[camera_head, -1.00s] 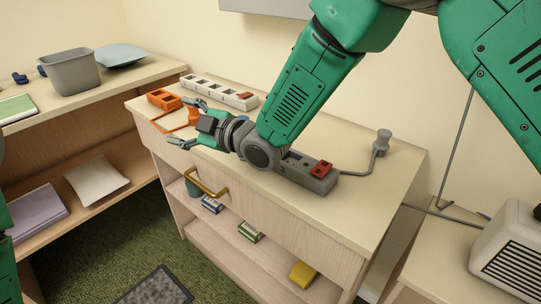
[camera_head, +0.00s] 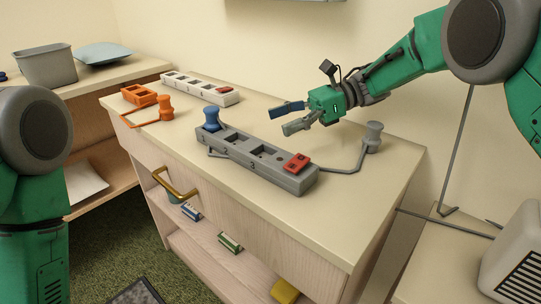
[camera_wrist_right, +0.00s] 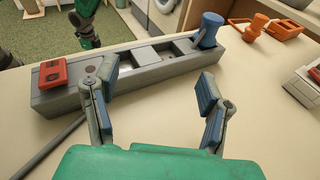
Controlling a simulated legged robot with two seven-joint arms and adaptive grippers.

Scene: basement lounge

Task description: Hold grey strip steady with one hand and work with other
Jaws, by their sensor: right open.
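The grey strip (camera_head: 232,146) lies along the dresser top, with a red switch (camera_head: 297,162) at its near right end. A blue plug (camera_head: 212,119) stands upright at its far left end; it also shows in the right wrist view (camera_wrist_right: 209,28). A grey plug (camera_head: 373,138) stands on the dresser to the right, on the strip's cable. My right gripper (camera_head: 279,120) is open and empty, behind and above the strip's middle. In the wrist view its fingers (camera_wrist_right: 158,82) are apart on the strip's near side. My left arm is at the left edge; its gripper is not visible.
A white strip (camera_head: 200,88) lies at the back by the wall. An orange socket block (camera_head: 138,95) and orange plug (camera_head: 166,108) are at the dresser's left. A gold drawer handle (camera_head: 174,185) juts from the front.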

